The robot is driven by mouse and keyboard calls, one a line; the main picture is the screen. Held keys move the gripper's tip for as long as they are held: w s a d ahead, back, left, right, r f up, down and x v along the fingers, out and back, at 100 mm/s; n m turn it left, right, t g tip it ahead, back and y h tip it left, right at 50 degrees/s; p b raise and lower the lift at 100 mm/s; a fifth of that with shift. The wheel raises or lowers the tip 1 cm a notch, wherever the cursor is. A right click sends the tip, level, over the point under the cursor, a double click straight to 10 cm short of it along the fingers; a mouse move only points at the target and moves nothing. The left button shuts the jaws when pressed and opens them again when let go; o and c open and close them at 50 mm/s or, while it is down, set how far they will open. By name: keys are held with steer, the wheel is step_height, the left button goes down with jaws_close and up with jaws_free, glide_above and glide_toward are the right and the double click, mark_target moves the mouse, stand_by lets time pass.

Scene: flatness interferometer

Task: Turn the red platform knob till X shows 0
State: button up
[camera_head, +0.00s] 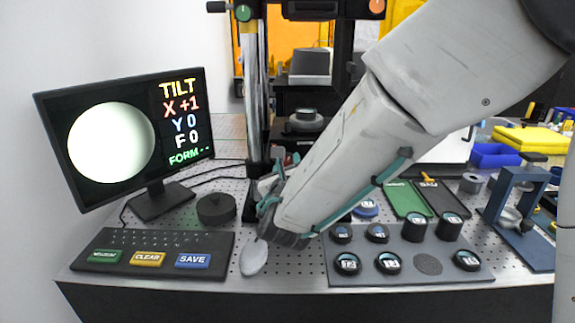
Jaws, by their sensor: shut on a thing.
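The monitor (112,143) at left shows TILT with X +1, Y 0, F 0 and FORM --, beside a plain pale round disc. The interferometer stand (255,90) rises at the back centre. A small red part (288,159), which looks like the red platform knob, shows just past my fingers and is mostly hidden. My gripper (277,172) is at the stand's lower part, its fingers pointing away from me at this red part. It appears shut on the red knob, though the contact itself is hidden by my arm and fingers.
A keyboard panel (120,240) with CLEAR and SAVE keys lies front left. A grey tray (425,245) of round pieces and a blue frame (515,190) stand at right.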

steer(key=shift+n, duration=0.4)
steer(key=o, duration=1)
steer(key=shift+s+a, duration=0.15)
steer(key=shift+s, duration=3.75)
